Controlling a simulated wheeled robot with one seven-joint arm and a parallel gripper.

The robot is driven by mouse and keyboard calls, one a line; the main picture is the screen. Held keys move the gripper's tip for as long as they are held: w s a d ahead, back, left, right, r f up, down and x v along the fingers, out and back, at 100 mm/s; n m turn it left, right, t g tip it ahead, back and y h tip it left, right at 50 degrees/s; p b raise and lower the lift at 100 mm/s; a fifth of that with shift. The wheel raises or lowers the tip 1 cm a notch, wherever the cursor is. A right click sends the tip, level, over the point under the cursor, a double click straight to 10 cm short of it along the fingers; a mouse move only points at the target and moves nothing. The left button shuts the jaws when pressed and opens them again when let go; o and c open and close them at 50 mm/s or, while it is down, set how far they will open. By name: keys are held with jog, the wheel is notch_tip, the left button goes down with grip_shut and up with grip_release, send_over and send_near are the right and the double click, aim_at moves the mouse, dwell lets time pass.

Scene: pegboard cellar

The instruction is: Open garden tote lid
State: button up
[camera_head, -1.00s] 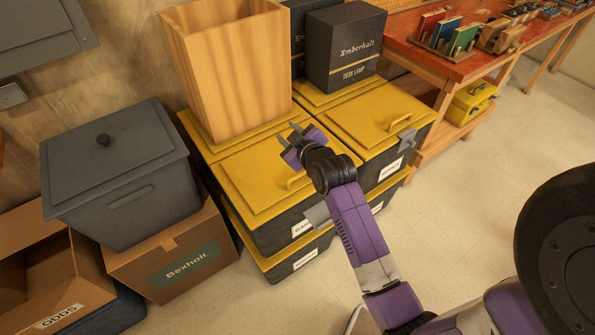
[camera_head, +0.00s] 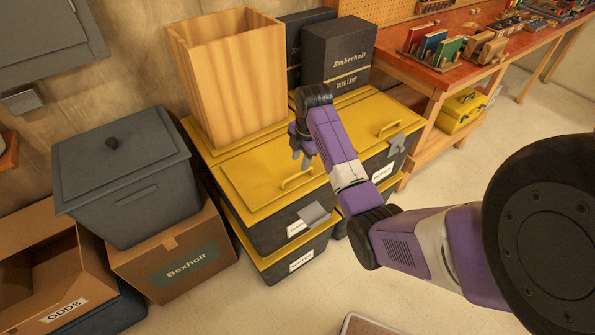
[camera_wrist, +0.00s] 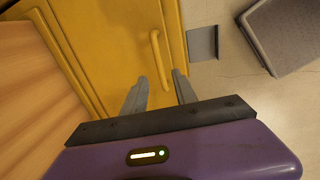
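The garden tote (camera_head: 270,236) is a dark bin with a yellow lid (camera_head: 245,172), front left in the stack, its label partly hidden. The lid lies flat and closed, with a yellow bar handle (camera_head: 297,181) near its front edge. It also shows in the wrist view, where the handle (camera_wrist: 158,55) is ahead of my fingertips. A grey latch plate (camera_head: 314,214) juts from the tote's front, swung out away from the lid; the wrist view shows this latch (camera_wrist: 202,43) too. My gripper (camera_head: 301,160) is above the lid, fingers apart and pointing down, empty, just behind the handle.
A tall wooden box (camera_head: 228,85) stands on the lids behind, close to the garden lid. Black lamp boxes (camera_head: 336,57) stand at the back. A second yellow-lidded tote (camera_head: 365,122) adjoins on the right. A grey lidded bin (camera_head: 125,180) is at left. Floor in front is largely clear.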

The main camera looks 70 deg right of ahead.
aim_at(298, 173)
jog(key=f, duration=0.4)
jog(key=w+f, duration=0.1)
jog(key=f, duration=0.1)
jog(key=shift+d+f, duration=0.35)
jog(key=shift+c, duration=0.4)
grip_shut()
dwell(0.8)
